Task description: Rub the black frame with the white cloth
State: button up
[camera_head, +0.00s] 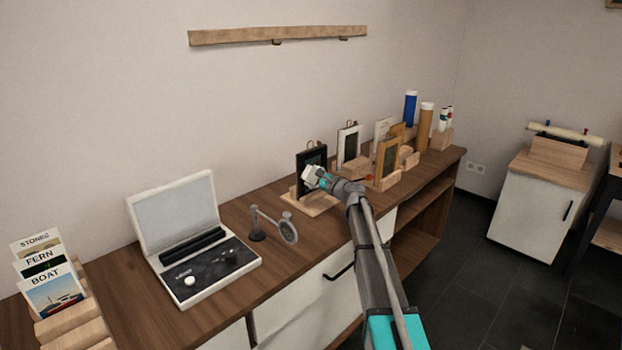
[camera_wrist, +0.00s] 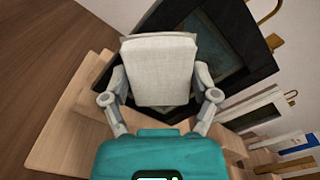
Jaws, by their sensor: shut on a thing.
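The black frame (camera_head: 303,160) stands upright in a light wooden stand (camera_head: 318,205) on the brown sideboard. In the wrist view the frame (camera_wrist: 246,30) fills the upper middle, with a dark picture inside it. My gripper (camera_head: 312,178) is at the front of the frame. It is shut on the white cloth (camera_wrist: 160,70), a pale folded pad held between the two fingers. The cloth hides part of the frame's front. I cannot tell whether the cloth touches the frame.
A white-framed picture (camera_head: 341,146) and a wooden frame (camera_head: 388,152) stand to the right. A magnifier on a stand (camera_head: 288,231) and an open white case (camera_head: 198,262) are to the left. Bare sideboard top lies between the magnifier and the stand.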

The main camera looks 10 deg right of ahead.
jog(key=shift+w+a, duration=0.1)
jog(key=shift+w, duration=0.05)
jog(key=shift+w+d, duration=0.25)
jog(key=shift+d, duration=0.1)
jog(key=shift+w+d, duration=0.75)
jog(key=shift+d, duration=0.35)
jog(key=shift+w+d, duration=1.1)
jog(key=shift+d, duration=0.25)
jog(key=shift+s, duration=0.15)
jog(key=shift+s+a, duration=0.45)
jog(key=shift+a, duration=0.3)
jog(key=shift+s+a, duration=0.45)
jog(key=shift+a, duration=0.25)
